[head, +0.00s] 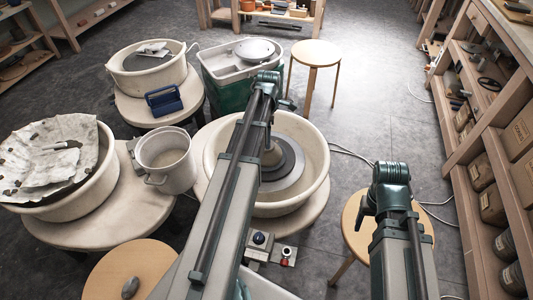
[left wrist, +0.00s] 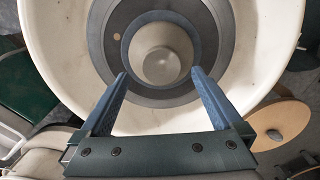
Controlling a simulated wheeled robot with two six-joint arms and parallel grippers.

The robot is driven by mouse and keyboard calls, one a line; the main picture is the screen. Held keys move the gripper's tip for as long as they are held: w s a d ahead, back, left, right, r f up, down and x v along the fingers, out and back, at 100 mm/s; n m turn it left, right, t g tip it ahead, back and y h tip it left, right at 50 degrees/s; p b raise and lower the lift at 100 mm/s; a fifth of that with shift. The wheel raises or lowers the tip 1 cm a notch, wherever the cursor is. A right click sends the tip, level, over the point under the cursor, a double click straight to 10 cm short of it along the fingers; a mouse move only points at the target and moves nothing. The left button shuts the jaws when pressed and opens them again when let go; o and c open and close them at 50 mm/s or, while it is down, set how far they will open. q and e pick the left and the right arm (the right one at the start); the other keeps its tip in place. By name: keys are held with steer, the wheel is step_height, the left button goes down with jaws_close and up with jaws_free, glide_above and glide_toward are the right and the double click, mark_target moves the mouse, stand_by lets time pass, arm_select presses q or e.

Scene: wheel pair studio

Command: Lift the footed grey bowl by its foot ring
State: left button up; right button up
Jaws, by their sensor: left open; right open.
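The footed grey bowl stands upside down at the middle of the wheel and shows in the left wrist view (left wrist: 160,42), its small round foot toward the camera. In the head view a part of it (head: 272,153) shows beside my left arm, which hides the rest. My left gripper (left wrist: 159,73) is open and empty, pointing down at the bowl. In the left wrist view its fingertips lie to either side of the foot; whether they reach its height I cannot tell.
A cream splash pan (head: 318,168) rings the dark wheel head (head: 290,172). A wooden stool (head: 352,226) is to its right, a bucket (head: 166,160) to its left. A control box (head: 262,240) sits in front.

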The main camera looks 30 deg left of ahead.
arm_select(q)
steer(key=f+b, duration=0.4)
steer(key=f, duration=0.1)
steer(key=shift+s+a, duration=0.2)
steer(key=shift+r, duration=0.2)
steer(key=shift+c, duration=0.2)
jaws_close()
